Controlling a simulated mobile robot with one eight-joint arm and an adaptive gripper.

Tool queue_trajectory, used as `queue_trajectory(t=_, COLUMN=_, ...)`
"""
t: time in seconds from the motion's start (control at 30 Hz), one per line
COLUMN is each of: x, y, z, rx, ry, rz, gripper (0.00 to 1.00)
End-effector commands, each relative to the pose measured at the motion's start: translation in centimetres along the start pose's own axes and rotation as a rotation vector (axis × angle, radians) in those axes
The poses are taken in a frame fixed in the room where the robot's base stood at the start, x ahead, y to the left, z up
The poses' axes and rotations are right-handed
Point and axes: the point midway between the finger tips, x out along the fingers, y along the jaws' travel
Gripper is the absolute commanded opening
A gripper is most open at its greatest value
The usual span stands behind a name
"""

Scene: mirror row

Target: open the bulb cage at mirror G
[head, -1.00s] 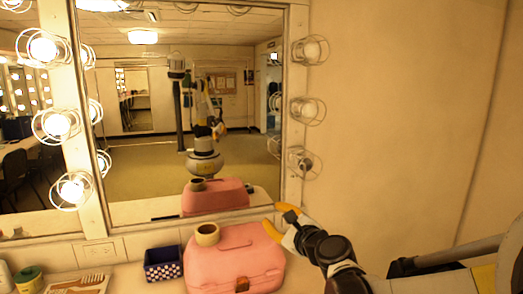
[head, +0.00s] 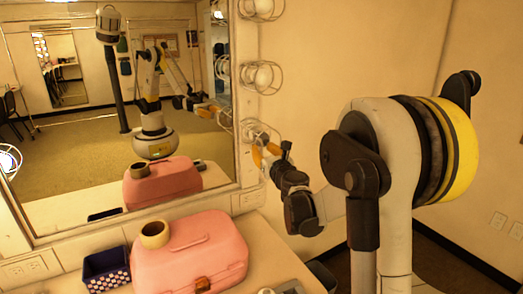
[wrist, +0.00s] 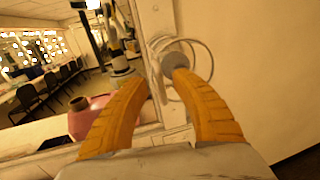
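The right-hand post of the mirror (head: 120,130) carries a column of round wire bulb cages. The lowest bulb cage (head: 253,129) has an unlit bulb. My gripper (head: 265,155) is just below and in front of this cage, with yellow-orange fingers. In the wrist view the fingers of my gripper (wrist: 165,95) are spread apart with nothing between their tips. The grey bulb (wrist: 177,61) and its wire cage show just beyond them, nearer the right finger. Whether a finger touches the wire, I cannot tell. No letter G is readable.
A pink case (head: 190,255) with a tape roll (head: 155,234) on top stands on the counter (head: 265,245). A dark blue spotted box (head: 106,270) is to its left. The plain wall (head: 350,50) is right of the post. The mirror reflects my body and the case.

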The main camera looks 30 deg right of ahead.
Motion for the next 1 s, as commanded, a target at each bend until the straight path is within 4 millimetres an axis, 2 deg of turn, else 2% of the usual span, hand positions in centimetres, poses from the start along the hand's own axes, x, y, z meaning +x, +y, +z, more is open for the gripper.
queue_trajectory(t=0.17, x=1.4, y=0.0, z=0.0, rx=-0.001, ry=0.000, rz=0.000, gripper=0.30)
queue_trajectory(t=0.43, x=1.5, y=0.0, z=0.0, rx=-0.001, ry=0.000, rz=0.000, gripper=0.30)
queue_trajectory(t=0.47, x=1.5, y=0.0, z=0.0, rx=-0.001, ry=0.000, rz=0.000, gripper=0.27)
queue_trajectory(t=0.53, x=1.5, y=0.0, z=0.0, rx=-0.001, ry=0.000, rz=0.000, gripper=0.05)
queue_trajectory(t=0.57, x=1.5, y=0.0, z=0.0, rx=-0.001, ry=0.000, rz=0.000, gripper=0.00)
queue_trajectory(t=0.83, x=1.5, y=-0.1, z=0.0, rx=-0.001, ry=0.000, rz=0.000, gripper=0.00)
queue_trajectory(t=1.0, x=1.2, y=-0.9, z=0.0, rx=-0.001, ry=0.000, rz=-0.001, gripper=0.00)
